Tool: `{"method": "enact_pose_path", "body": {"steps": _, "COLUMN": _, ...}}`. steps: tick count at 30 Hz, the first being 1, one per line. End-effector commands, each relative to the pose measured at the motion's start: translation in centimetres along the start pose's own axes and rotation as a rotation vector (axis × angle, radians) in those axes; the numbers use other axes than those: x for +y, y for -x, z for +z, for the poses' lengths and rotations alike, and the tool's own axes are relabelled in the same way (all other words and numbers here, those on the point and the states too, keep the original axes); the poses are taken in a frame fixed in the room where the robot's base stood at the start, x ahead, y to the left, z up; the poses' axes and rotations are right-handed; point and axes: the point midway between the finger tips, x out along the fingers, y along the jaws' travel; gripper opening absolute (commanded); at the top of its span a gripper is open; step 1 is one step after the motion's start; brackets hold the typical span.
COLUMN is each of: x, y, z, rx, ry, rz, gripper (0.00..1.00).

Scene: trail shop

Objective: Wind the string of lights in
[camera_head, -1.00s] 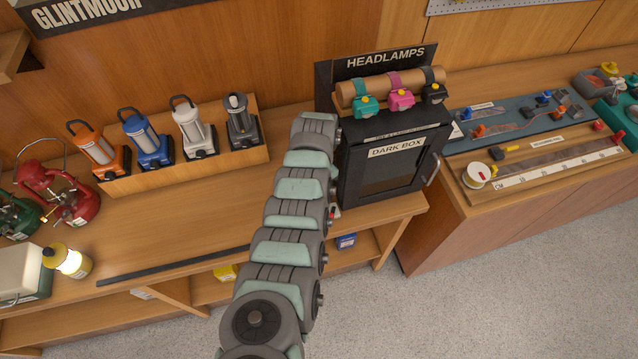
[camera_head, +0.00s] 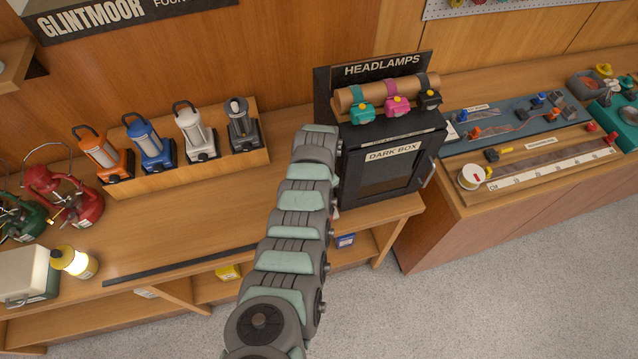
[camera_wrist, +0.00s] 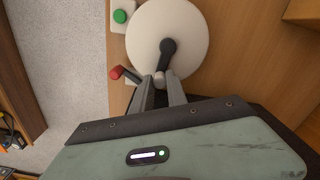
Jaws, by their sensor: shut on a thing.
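In the wrist view a white round reel (camera_wrist: 148,38) faces the camera, with a black crank arm (camera_wrist: 168,60) running from its middle toward its edge. A small pale knob (camera_wrist: 160,78) sits at the crank's outer end. My gripper (camera_wrist: 161,88) is shut on this crank knob, one finger on each side. I cannot make out the string of lights in either view. In the head view my gripper and the reel are hidden, seemingly behind my arm.
A red-tipped lever (camera_wrist: 116,72) and a green button (camera_wrist: 120,16) lie close beside the reel. The dark box (camera_head: 392,165) stands right of my arm. Several lanterns (camera_head: 152,140) stand in a row to the left.

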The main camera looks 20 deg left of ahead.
Motion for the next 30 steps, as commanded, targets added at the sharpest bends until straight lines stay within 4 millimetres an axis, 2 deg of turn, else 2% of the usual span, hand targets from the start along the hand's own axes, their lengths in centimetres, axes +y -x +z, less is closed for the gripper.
{"method": "enact_pose_path", "body": {"steps": 4, "x": 0.6, "y": 0.2, "z": 0.4, "rx": -0.004, "ry": 0.001, "rz": 0.001, "gripper": 0.00}}
{"method": "enact_pose_path", "body": {"steps": 17, "x": 0.7, "y": 0.2, "z": 0.5, "rx": -0.002, "ry": 0.001, "rz": 0.000, "gripper": 0.00}}
{"method": "enact_pose_path", "body": {"steps": 30, "x": 2.0, "y": 0.3, "z": 2.2, "rx": -0.003, "ry": 0.001, "rz": 0.000, "gripper": 0.00}}
